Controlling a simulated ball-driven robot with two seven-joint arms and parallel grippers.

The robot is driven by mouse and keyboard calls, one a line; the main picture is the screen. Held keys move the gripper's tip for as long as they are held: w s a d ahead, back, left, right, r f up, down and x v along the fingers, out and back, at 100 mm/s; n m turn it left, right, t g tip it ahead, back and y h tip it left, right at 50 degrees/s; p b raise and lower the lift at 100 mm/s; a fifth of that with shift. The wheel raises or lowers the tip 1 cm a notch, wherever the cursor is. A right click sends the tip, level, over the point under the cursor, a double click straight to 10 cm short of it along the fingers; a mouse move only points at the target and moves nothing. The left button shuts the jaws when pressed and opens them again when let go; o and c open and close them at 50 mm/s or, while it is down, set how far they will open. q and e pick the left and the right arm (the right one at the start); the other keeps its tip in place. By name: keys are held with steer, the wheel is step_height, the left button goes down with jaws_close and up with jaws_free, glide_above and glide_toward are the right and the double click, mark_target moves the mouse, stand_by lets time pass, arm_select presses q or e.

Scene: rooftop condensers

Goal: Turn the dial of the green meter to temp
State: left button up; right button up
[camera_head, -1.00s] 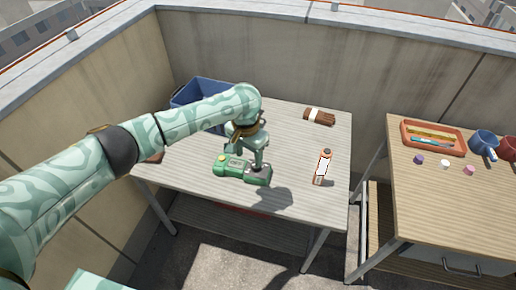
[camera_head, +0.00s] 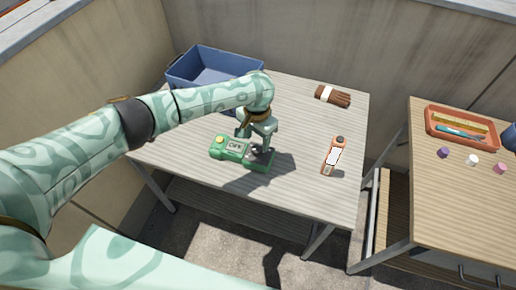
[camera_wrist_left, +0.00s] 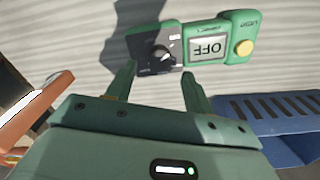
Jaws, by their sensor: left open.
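The green meter (camera_head: 231,149) lies on the grey slatted table (camera_head: 200,181). Its screen reads OFF and a yellow button is at one end. In the left wrist view the meter (camera_wrist_left: 219,27) appears upside down, and its black dial (camera_wrist_left: 160,56) with a small white mark sits on a dark panel. My left gripper (camera_head: 263,148) is above the dial end and partly hides it in the head view. In the wrist view the left gripper (camera_wrist_left: 158,72) is open, its fingertips on either side of the dial, with nothing between them. My right gripper is not in view.
A blue crate (camera_head: 183,77) stands at the back left. An orange-and-white device (camera_head: 334,157) lies right of the meter, and a brown bundle (camera_head: 332,96) lies behind it. A second table to the right holds an orange tray (camera_head: 431,131) and small blocks.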

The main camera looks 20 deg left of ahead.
mark_target(257, 149)
arm_select(q)
step_height(257, 149, down, 4)
steer(key=shift+f+b, duration=0.1)
steer(key=shift+b, duration=0.65)
steer(key=c, duration=1)
steer(key=shift+s, duration=0.1)
